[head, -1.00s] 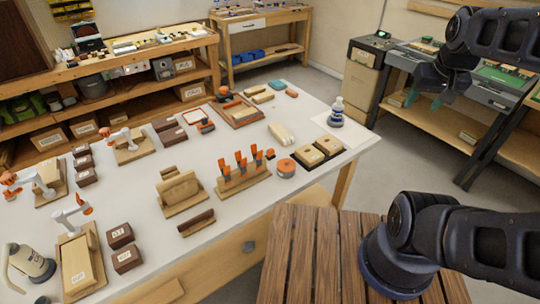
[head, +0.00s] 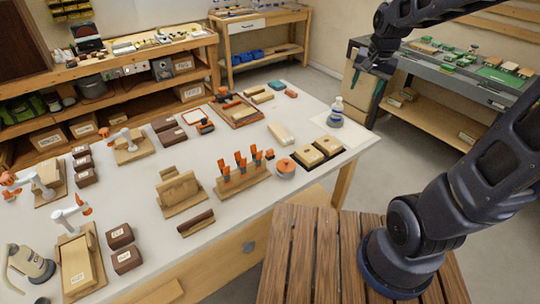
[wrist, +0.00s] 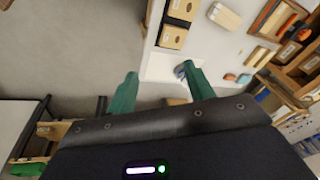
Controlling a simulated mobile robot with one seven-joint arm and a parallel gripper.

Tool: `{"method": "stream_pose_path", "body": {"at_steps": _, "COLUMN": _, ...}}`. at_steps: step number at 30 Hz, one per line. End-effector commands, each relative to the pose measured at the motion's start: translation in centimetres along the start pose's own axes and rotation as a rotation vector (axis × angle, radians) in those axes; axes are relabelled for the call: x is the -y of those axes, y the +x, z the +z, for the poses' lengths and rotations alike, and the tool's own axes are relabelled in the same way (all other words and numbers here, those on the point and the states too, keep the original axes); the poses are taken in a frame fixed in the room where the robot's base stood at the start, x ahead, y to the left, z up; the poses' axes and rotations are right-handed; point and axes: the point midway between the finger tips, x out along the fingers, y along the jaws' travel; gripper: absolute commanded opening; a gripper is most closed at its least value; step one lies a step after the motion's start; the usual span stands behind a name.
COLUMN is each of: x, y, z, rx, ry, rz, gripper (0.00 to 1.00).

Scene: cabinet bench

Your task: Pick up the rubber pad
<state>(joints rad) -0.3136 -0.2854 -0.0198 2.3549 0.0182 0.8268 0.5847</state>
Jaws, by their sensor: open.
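I cannot tell for sure which item is the rubber pad. Two small flat pieces lie near the far right edge of the white bench top: a blue-grey one (head: 276,85) and a reddish one (head: 292,93). In the wrist view the blue-grey piece (wrist: 230,77) and the reddish piece (wrist: 244,79) show right of the fingers. My gripper (head: 367,87) is open and empty, high beyond the bench's right edge. Its green fingers (wrist: 160,76) are apart with nothing between them.
Two boxes on black bases (head: 318,151) and a cream block (head: 281,133) are nearby. A grey workbench (head: 450,75) with green parts stands right. The white bench (head: 235,215) is crowded but has clear gaps.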

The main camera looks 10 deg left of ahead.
Motion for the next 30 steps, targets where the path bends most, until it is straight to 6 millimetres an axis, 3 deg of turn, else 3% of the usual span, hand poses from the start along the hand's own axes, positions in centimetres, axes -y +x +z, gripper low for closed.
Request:
{"method": "stream_pose_path", "body": {"at_steps": 7, "x": 6.3, "y": 5.1, "z": -0.8, "rx": 0.061, "ry": 0.1, "rz": 0.02, "gripper": 0.53}}
{"method": "stream_pose_path", "body": {"at_steps": 14, "x": 12.1, "y": 10.3, "z": -0.1, "rx": 0.104, "ry": 0.198, "rz": 0.053, "gripper": 0.53}}
{"method": "stream_pose_path", "body": {"at_steps": 23, "x": 19.1, "y": 18.2, "z": 2.8, "rx": 0.141, "ry": 0.325, "rz": 0.112, "gripper": 0.53}}
{"method": "stream_pose_path", "body": {"at_steps": 30, "x": 23.8, "y": 24.6, "z": 6.5, "rx": 0.153, "ry": 0.42, "rz": 0.165, "gripper": 0.53}}
